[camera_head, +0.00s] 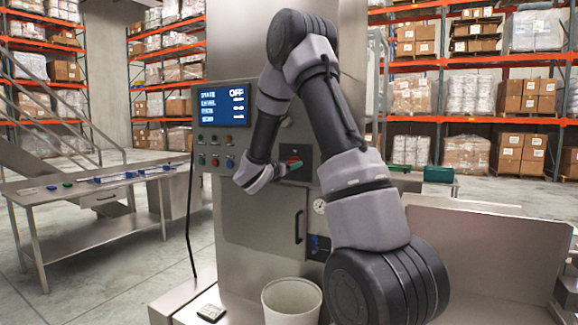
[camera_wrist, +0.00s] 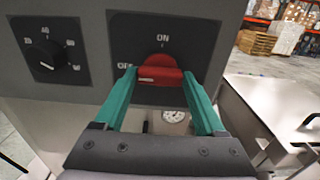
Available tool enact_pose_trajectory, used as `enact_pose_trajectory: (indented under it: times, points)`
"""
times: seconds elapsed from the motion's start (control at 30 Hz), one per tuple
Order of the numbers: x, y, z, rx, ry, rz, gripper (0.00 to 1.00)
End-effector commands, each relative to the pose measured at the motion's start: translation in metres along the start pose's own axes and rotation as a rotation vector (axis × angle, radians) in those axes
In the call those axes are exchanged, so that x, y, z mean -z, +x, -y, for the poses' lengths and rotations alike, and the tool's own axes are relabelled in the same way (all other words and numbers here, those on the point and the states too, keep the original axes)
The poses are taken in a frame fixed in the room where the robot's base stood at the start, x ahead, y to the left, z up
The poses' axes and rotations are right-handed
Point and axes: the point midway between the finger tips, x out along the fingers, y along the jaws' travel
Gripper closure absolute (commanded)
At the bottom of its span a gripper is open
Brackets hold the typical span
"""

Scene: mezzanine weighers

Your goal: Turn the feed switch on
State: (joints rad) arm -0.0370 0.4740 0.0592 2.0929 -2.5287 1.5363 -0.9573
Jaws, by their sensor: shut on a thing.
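The feed switch is a red rotary knob (camera_wrist: 158,69) on a black plate (camera_wrist: 205,38) marked ON at the top and OFF at the left. The white mark on the knob lies at its left end, toward OFF. My gripper (camera_wrist: 159,76) has its two green fingers on either side of the knob and is shut on it. In the head view the red knob (camera_head: 294,160) shows on the machine's front, partly hidden by my gripper (camera_head: 289,169). The machine's screen (camera_head: 222,104) reads OFF in large letters.
A black dial (camera_wrist: 45,55) with numbers sits left of the switch. Below the screen is a row of buttons (camera_head: 215,161). A pressure gauge (camera_head: 319,207) and a door handle (camera_head: 298,227) are lower down. A white bin (camera_head: 291,301) stands in front; a steel table (camera_head: 95,195) is at left.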

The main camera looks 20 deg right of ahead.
Motion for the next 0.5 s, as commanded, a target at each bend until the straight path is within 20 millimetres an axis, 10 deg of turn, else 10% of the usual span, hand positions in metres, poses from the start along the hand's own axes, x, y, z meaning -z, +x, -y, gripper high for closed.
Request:
enact_pose_trajectory:
  times: [0.5]
  points:
    - [0.0002, -0.0005, 0.0002, 0.0, 0.248, 0.0, 0.83]
